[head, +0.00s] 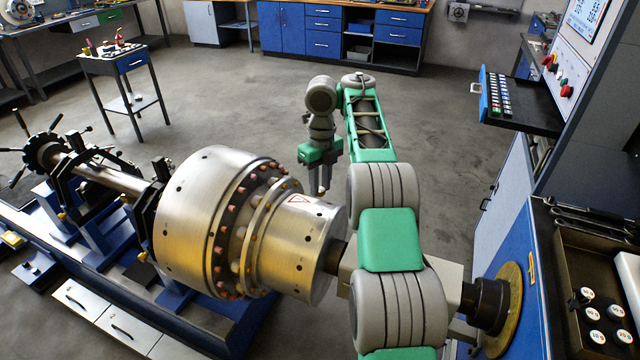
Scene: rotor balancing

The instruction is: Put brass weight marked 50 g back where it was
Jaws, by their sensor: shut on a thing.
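My gripper (319,188) points down just behind the silver end of the rotor, over the floor side. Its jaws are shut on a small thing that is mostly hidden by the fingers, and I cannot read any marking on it. The weight tray (567,248) lies on the blue cabinet at the right edge. It holds several round weights (590,314) with white labelled tops, too small to read surely. My gripper is well left of the tray and apart from it.
The large metal rotor (195,220) on its blue balancing machine fills the left and middle. A control console with a keyboard shelf (520,105) overhangs at the upper right. Tools (590,220) lie behind the tray. Open floor (440,130) is behind my arm.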

